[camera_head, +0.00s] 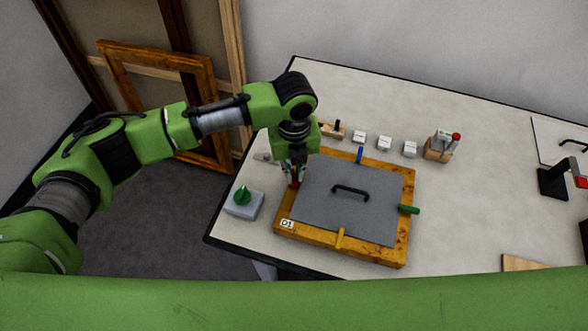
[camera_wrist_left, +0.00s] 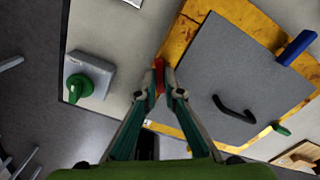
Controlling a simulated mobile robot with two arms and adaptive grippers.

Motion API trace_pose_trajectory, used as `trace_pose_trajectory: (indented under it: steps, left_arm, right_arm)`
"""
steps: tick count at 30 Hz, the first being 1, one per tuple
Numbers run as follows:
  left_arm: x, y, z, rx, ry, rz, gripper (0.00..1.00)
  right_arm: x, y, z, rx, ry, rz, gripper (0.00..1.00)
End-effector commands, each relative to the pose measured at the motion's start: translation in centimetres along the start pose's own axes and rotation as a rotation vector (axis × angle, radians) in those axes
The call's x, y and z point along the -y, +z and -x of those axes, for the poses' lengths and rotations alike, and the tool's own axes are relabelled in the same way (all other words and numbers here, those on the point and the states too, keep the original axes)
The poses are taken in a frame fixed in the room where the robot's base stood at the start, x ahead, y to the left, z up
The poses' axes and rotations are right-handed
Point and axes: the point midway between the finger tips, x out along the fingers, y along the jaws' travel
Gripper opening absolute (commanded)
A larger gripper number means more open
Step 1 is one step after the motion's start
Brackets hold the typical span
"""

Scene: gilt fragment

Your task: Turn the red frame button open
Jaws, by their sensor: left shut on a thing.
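The wooden frame D1 (camera_head: 284,234) lies flat on the table with a grey backing board (camera_head: 320,220) inside it; the board has a black handle (camera_head: 350,190). The red frame button (camera_wrist_left: 158,76) is on the frame's left side. My left gripper (camera_wrist_left: 166,92) points down and is shut on the red button, whose far part shows between the fingertips. In the head view the left gripper (camera_head: 293,182) partly hides the button. Blue (camera_head: 360,155), green (camera_head: 409,209) and yellow (camera_head: 340,238) buttons sit on the other sides. My right gripper is not in view.
A grey box with a green knob (camera_head: 242,196) stands left of the frame, close to the gripper. Small white blocks (camera_head: 384,145) and a wooden holder (camera_head: 438,150) stand behind the frame. A black stand (camera_head: 553,182) is at the right. Bare table lies right of the frame.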

Motion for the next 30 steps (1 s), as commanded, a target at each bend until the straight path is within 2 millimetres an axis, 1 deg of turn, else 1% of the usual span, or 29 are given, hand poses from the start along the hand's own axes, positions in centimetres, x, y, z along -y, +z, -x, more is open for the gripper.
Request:
trace_pose_trajectory:
  steps: [6, 15, 21, 30]
  left_arm:
    - [0.04, -0.03, 0.08, -0.001, -0.001, -0.197, 0.00]
    - [0.05, -0.03, 0.04, 0.000, -0.001, -0.412, 0.00]
    - [0.04, -0.02, 0.03, 0.000, -0.001, -0.497, 0.00]
    - [0.04, -0.01, 0.04, 0.000, -0.001, -0.543, 0.00]
  right_arm:
    - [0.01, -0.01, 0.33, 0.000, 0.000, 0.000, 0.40]
    - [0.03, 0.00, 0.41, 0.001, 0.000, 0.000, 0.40]
    - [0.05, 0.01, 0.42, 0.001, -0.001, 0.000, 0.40]
    - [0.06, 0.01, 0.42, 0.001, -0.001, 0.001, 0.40]
